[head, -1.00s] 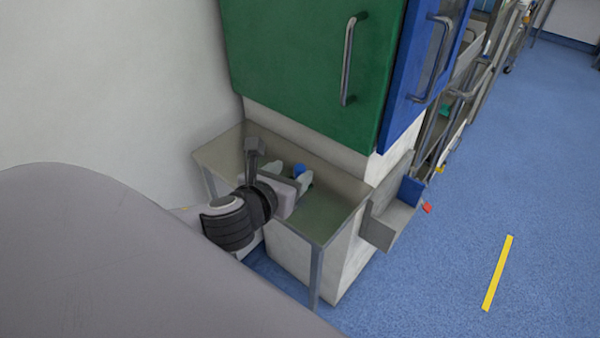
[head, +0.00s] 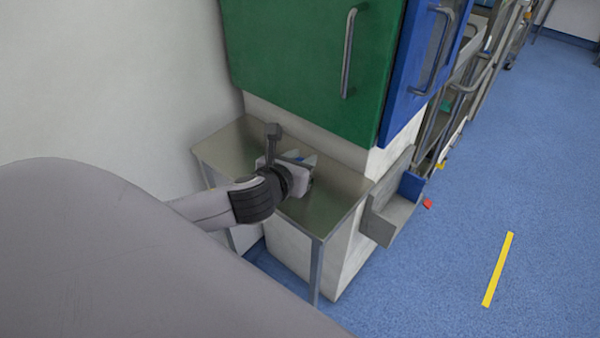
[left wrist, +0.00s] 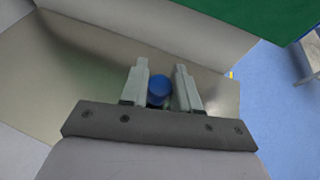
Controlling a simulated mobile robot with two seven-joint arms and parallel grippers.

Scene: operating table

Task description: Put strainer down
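A small blue rounded thing, which I take to be part of the strainer (left wrist: 157,91), sits between the two pale fingers of my left gripper (left wrist: 162,82) in the left wrist view. The fingers stand apart with the blue part filling most of the gap. The rest of the strainer is hidden or too small to tell. In the head view the left gripper (head: 297,160) is over the metal side table (head: 335,200), and a bit of blue shows between its fingers. I cannot tell whether the strainer touches the tabletop. My right gripper is not in view.
A green cabinet door (head: 300,60) and a blue one (head: 425,60) hang above and behind the table. A grey bin-like holder (head: 388,210) is at the table's right end. The front right of the tabletop is clear. A white wall stands at left.

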